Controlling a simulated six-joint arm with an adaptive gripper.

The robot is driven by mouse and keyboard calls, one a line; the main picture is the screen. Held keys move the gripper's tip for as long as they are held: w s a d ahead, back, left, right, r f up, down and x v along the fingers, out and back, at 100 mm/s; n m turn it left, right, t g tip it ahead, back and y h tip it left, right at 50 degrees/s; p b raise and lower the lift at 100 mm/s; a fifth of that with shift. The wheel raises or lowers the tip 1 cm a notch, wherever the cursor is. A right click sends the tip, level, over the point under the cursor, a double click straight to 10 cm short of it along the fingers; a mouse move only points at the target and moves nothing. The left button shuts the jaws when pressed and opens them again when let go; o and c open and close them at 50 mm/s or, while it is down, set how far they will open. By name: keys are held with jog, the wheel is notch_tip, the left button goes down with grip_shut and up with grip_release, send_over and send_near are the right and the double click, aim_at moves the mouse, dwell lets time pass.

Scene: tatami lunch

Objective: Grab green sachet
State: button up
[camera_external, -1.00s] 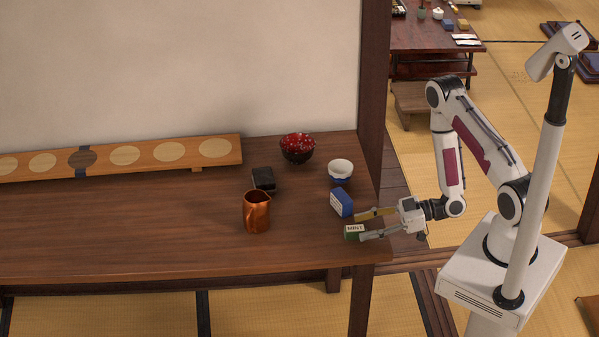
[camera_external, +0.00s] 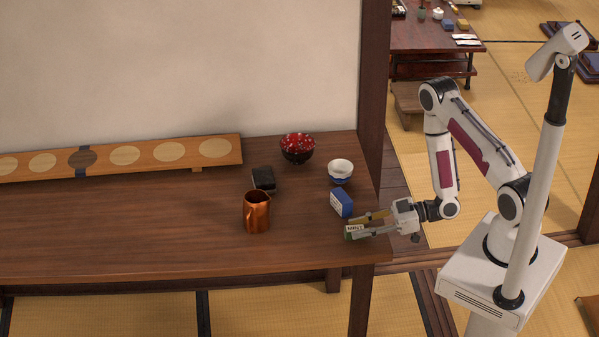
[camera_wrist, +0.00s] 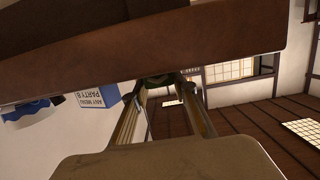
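The green sachet (camera_external: 354,229), a small block with a pale MINT label on top, stands near the right end of the table. It is partly covered by my fingers. My gripper (camera_external: 352,229) reaches in from the right with one finger on each side of the sachet, low over the table. The fingers are apart; I cannot tell whether they touch it. In the wrist view the two fingers (camera_wrist: 164,92) run up to a dark green patch, the sachet (camera_wrist: 163,80), mostly hidden at their tips.
A blue box (camera_external: 341,203) stands just behind the fingertips. A white and blue cup (camera_external: 340,171), a red bowl (camera_external: 297,149), a black box (camera_external: 263,178) and a copper jug (camera_external: 256,212) stand farther off. The table front (camera_external: 180,250) is clear.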

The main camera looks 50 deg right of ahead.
aim_at(360, 228)
jog(key=shift+r, duration=0.1)
dwell(0.4)
notch_tip(360, 228, up, 10)
dwell(0.9)
dwell(0.7)
